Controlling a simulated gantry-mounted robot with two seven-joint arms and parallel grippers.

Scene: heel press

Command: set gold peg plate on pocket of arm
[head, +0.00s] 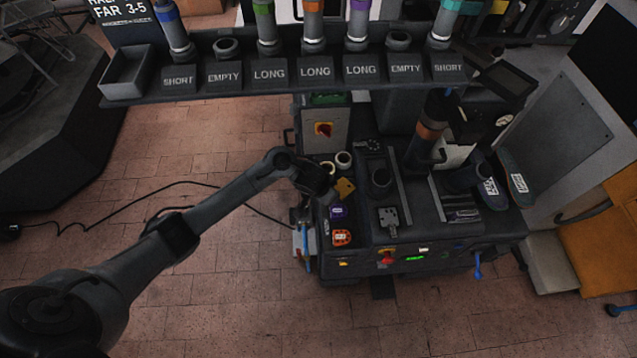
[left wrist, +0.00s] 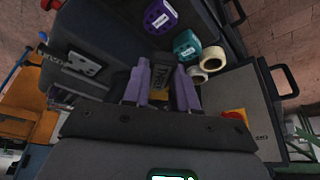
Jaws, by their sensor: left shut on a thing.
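The gold peg plate (head: 345,187) is a small gold piece at the tip of my left gripper (head: 320,190), above the left part of the press bench (head: 365,225). In the left wrist view, the purple fingers of my left gripper (left wrist: 161,88) are shut on a piece that looks dark there, with faint marks on its face. A dark upright arm with an orange band (head: 427,132) stands on the right half of the bench. I cannot make out its pocket. My right gripper is not in view.
Purple (head: 338,212) and orange (head: 342,237) blocks and tape rolls (head: 344,160) lie near the gripper. The left wrist view shows a teal block (left wrist: 187,45). A switch box (head: 325,130) stands behind; a labelled rack (head: 290,75) with posts spans the back.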

